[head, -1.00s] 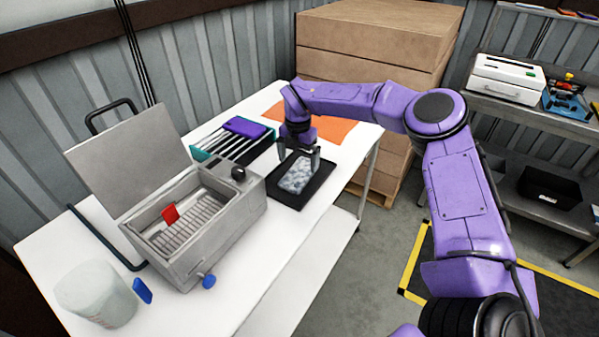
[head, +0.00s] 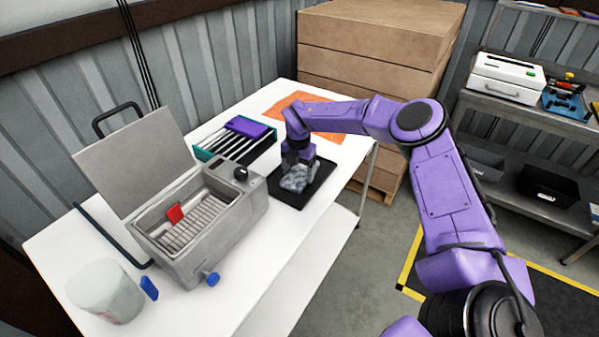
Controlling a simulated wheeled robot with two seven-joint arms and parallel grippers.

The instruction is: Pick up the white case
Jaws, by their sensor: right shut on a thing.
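A white case (head: 507,79) with a front handle rests on the upper shelf of the grey rack at the right, well away from both hands. My right gripper (head: 297,168) is over the table at a black tray (head: 284,195), shut on a mottled grey-white lump (head: 295,181) in that tray. Its fingers are partly hidden by the wrist and blend with the lump. I cannot tell whether the lump touches the tray floor. My left gripper is not in view.
A metal bath (head: 205,240) with a raised lid, a teal rack (head: 235,142), an orange sheet (head: 306,108) and a cloudy beaker (head: 104,291) are on the white table. A blue tool tray (head: 569,102) adjoins the case. Wooden boxes (head: 375,45) stand behind.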

